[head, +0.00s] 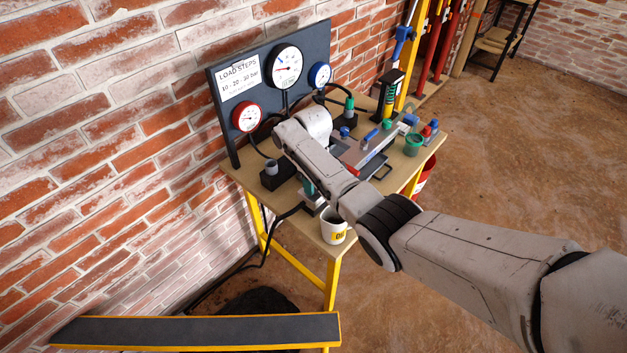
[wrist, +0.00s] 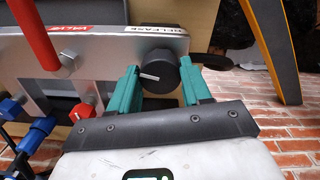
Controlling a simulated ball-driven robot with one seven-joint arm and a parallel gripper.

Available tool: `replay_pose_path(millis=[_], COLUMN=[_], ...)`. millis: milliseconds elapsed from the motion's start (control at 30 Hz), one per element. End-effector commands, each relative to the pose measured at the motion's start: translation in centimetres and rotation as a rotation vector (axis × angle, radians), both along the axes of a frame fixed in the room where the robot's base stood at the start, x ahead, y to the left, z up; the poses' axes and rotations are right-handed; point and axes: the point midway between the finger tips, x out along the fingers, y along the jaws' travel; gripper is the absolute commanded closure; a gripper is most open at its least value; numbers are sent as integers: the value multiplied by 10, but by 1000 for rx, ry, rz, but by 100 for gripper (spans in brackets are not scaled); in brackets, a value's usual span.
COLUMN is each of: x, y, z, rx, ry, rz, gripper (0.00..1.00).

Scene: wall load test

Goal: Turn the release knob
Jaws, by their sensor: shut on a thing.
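The release knob (wrist: 159,75) is a round black knob with a white pointer line, in the wrist view. It sits on a grey metal block (wrist: 100,52) below a label reading "RELEASE". My gripper (wrist: 158,84) has green fingers, one on each side of the knob, and is shut on it. The pointer line lies nearly level, tilted slightly. In the head view my arm reaches over the bench, and the knob is hidden behind it; a bit of green finger shows below the arm.
The wooden bench (head: 408,167) stands by a brick wall. Three gauges, including a white one (head: 285,66), are on a dark board. A white cup (head: 333,226) stands at the bench's near corner. A red lever (wrist: 38,32) and a blue fitting (wrist: 36,132) are left of the knob.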

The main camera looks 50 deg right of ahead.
Motion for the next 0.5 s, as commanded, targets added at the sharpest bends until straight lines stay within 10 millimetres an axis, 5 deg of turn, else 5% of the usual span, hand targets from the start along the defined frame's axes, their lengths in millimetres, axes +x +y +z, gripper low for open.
replay_pose_path(millis=[500], x=[2], y=[-1], z=[2], rx=[-1], ry=[-5], rz=[242], gripper=[82])
